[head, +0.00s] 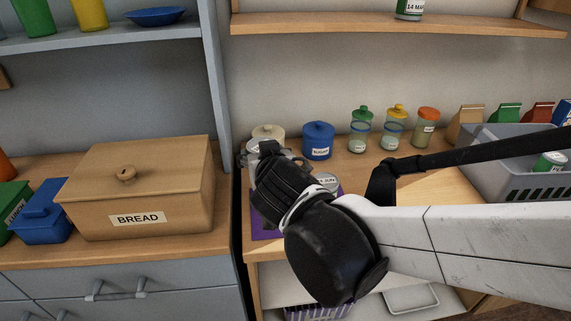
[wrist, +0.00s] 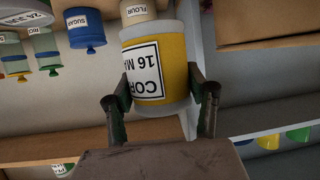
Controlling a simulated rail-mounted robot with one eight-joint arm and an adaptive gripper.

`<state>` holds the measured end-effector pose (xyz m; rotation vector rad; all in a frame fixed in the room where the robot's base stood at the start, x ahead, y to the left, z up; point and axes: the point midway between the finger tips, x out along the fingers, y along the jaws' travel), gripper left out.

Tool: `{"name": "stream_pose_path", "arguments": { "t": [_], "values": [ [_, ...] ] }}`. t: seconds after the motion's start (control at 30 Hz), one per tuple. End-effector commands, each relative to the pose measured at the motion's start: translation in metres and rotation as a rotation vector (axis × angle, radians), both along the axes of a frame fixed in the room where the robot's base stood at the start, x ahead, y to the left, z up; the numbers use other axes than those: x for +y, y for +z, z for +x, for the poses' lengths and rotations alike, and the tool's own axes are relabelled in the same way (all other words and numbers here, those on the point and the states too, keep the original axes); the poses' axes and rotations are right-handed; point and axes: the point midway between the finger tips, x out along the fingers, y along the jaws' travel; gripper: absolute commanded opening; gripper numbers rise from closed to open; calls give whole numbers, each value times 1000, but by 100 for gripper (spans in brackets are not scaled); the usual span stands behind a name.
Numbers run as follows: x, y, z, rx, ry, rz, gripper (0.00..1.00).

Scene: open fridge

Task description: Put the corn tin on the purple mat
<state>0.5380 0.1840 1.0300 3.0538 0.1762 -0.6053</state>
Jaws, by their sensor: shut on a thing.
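The corn tin (wrist: 178,72) has a yellow band and a white label reading "COR" and "16 MA", upside down in the wrist view. My gripper (wrist: 163,98) is shut on it, with one finger on each side. In the head view my gripper (head: 268,160) is over the left end of the counter, and the tin is mostly hidden behind it. The purple mat (head: 262,231) lies on the counter below, partly covered by my arm. I cannot tell whether the tin touches the mat.
Another tin (head: 327,180) with a "JUN" label stands right beside my gripper. A flour canister (wrist: 137,12) and a blue sugar canister (head: 318,141) stand behind. Several jars line the back wall. A bread box (head: 137,185) is left, and a grey basket (head: 510,180) right.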

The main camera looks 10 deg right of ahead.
Motion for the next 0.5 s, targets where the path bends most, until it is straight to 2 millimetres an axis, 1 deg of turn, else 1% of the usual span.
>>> {"name": "stream_pose_path", "arguments": {
  "t": [0.03, 0.1, 0.2, 0.33, 0.43, 0.5],
  "values": [
    [14, -5, -11, 0, 12, -1, 8],
    [27, -8, -23, -1, 16, -2, 8],
    [41, -12, -38, 0, 17, 0, 8],
    [54, -13, -53, 0, 20, 1, 8],
    [58, -14, -59, 0, 21, 0, 8],
    [58, -15, -59, 0, 19, 0, 8]
  ]
}}
